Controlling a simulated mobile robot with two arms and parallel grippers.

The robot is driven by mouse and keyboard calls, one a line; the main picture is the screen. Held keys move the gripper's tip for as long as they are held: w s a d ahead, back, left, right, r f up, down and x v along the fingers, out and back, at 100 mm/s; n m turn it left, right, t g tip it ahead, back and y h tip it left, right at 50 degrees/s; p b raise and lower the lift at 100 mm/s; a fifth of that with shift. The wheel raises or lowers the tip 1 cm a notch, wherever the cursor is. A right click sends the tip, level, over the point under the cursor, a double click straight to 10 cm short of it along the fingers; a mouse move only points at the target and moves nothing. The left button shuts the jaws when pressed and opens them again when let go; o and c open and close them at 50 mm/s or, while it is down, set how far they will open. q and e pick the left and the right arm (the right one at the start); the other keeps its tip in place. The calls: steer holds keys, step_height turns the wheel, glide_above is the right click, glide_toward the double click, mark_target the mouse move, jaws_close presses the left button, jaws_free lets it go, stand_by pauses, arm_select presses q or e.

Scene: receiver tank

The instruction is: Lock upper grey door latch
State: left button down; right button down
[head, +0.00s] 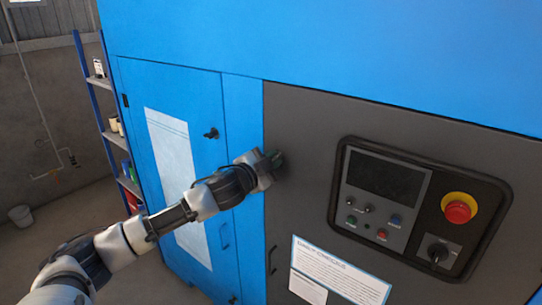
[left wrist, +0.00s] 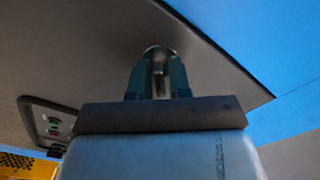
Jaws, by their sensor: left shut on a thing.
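The grey door (head: 305,125) of the blue machine is closed, with a control panel on its right part. My left gripper (head: 275,160) is at the door's upper left part and hides the latch in the head view. In the left wrist view, my left gripper (left wrist: 158,75) is shut on the upper latch (left wrist: 158,58), a small metallic piece at the door's face. The latch's exact angle is hard to tell between the fingers. My right gripper is not in view.
The control panel (head: 385,188) has a red emergency button (head: 458,210) and a black rotary switch (head: 438,252). A lower handle (head: 272,260) is on the grey door. The blue door (head: 180,95) with a black latch (head: 211,134) is to the left. A shelf (head: 104,82) stands behind.

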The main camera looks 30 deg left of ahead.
arm_select(q)
steer(key=m+p, duration=0.1)
steer(key=m, duration=0.3)
steer(key=shift+f+m+p, duration=0.1)
steer(key=shift+m+p, duration=0.65)
steer(key=shift+m, duration=1.35)
steer(key=c, duration=1.2)
jaws_free()
steer(key=shift+s+a+b, duration=0.2)
steer(key=shift+s+b, duration=1.3)
steer(key=shift+s, duration=1.2)
steer(key=shift+s+a+b, duration=0.15)
steer(key=shift+s+b, duration=1.3)
steer(key=shift+s, duration=1.25)
